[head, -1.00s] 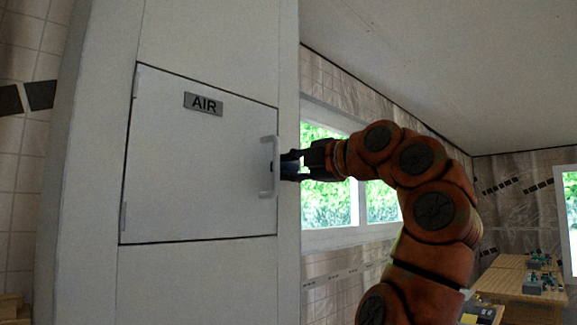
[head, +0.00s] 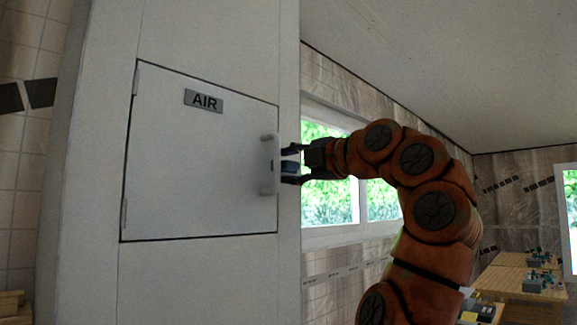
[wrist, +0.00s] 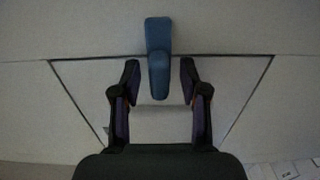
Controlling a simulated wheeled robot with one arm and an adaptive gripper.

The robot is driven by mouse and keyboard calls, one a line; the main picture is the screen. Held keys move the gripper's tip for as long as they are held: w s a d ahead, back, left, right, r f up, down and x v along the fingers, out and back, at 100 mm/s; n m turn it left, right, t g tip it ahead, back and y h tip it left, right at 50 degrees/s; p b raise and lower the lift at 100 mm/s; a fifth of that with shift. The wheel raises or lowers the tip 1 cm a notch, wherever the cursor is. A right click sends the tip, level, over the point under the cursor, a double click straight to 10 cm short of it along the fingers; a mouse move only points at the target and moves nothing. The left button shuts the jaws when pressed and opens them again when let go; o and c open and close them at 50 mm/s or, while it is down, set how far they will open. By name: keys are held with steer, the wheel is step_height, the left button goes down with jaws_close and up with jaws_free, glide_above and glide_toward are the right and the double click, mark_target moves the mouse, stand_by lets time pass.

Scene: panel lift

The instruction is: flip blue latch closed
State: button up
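The blue latch (wrist: 158,60) shows in the wrist view as an upright block crossing the panel's edge seam. Its lower end lies between my fingertips, with a gap on each side. My gripper (wrist: 160,72) is open around that end and I see no contact.
A white handle (head: 269,165) stands out from the panel's right side, close to my fingers. Windows (head: 330,205) are behind my arm. Wooden tables (head: 510,278) with small items stand at the far right.

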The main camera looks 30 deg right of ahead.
steer(key=v, duration=1.2)
stand_by(0.3)
stand_by(0.8)
